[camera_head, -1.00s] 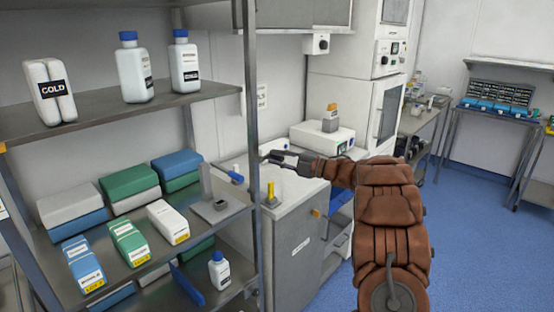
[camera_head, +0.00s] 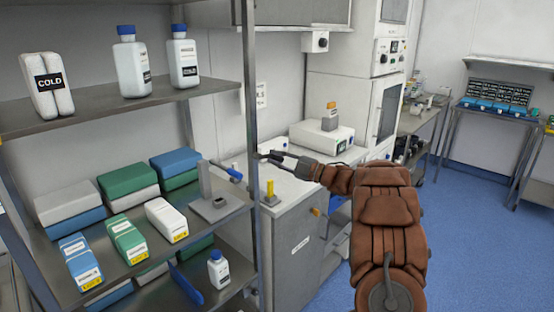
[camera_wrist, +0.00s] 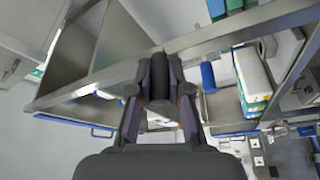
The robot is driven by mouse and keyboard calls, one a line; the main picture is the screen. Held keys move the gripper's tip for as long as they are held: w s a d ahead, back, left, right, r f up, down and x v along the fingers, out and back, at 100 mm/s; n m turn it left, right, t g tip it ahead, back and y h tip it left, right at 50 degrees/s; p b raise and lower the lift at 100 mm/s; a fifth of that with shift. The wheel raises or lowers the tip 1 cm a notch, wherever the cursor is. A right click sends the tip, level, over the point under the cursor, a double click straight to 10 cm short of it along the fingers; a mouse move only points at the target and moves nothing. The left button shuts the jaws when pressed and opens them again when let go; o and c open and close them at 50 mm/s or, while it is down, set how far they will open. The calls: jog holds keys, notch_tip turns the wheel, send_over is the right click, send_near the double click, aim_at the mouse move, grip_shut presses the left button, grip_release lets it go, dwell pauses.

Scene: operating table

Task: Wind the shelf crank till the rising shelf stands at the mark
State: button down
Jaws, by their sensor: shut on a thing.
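My gripper (camera_head: 264,156) is beside the front upright of the shelf rack, its fingers pointing left. In the wrist view my gripper (camera_wrist: 160,98) is closed around a dark, round grip (camera_wrist: 158,66), which looks like the crank's handle. The crank's arm is hidden or too small to make out. A grey stand with a post (camera_head: 205,181) and a flat plate stands on the middle shelf, with a blue cylinder (camera_head: 234,174) beside it; the blue cylinder also shows in the wrist view (camera_wrist: 208,76). I cannot make out the rising shelf or its mark for certain.
The rack's metal upright (camera_head: 250,130) stands close to my gripper. Boxes and bottles fill the shelves, including a white box (camera_head: 167,220) near the stand. A grey cabinet (camera_head: 300,240) with a yellow post (camera_head: 270,189) on top is just behind. Blue floor is open at right.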

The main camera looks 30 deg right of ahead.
jog(key=c, duration=1.1)
grip_release()
jog(key=v, duration=1.2)
